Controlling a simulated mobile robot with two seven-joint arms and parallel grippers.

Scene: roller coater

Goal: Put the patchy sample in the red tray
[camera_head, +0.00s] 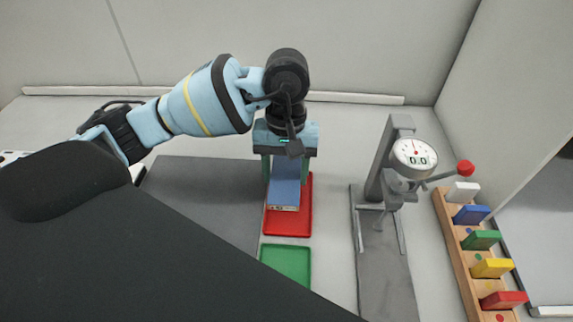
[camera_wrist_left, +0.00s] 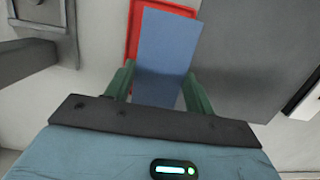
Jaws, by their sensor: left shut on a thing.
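My left gripper (camera_head: 284,175) is shut on a flat blue panel (camera_head: 284,192), with a green finger on each side of it. The panel hangs below the gripper, over the red tray (camera_head: 299,224) in the head view. A pale strip with small marks shows at its lower edge. In the left wrist view the blue panel (camera_wrist_left: 167,50) lies between the two green fingers (camera_wrist_left: 160,88), and the red tray's rim (camera_wrist_left: 132,30) shows beside and behind it. I cannot tell whether the panel touches the tray. No patches show on its visible face. My right gripper is not in view.
A green tray (camera_head: 286,262) lies just nearer than the red one. A grey stand with a dial gauge (camera_head: 414,155) and red-knobbed lever is to the right. A wooden rack (camera_head: 462,250) of coloured blocks stands at the far right. A dark grey mat (camera_head: 205,195) lies left.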

